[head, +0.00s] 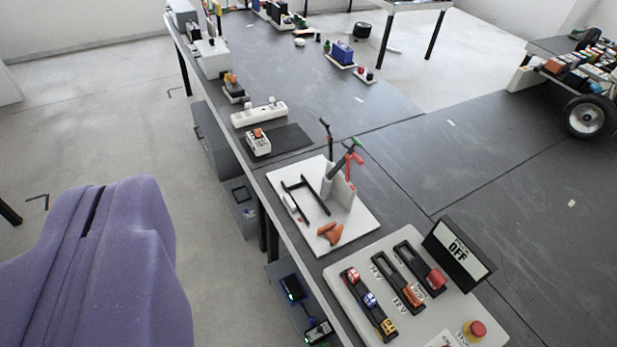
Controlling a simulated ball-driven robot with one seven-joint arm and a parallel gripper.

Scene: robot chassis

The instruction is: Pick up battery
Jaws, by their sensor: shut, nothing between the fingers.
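My gripper (104,192) is the large purple shape at the lower left, seen from behind. Its two halves lie close together with only a thin dark slit between them, and it holds nothing. It is over the pale floor, left of the dark workbench and apart from everything on it. I cannot make out for certain which thing is the battery. A blue block (342,52) stands on a small white base at the far end of the bench. A white box with an orange top (258,142) sits on a black mat.
A wheeled chassis (587,117) is at the right.

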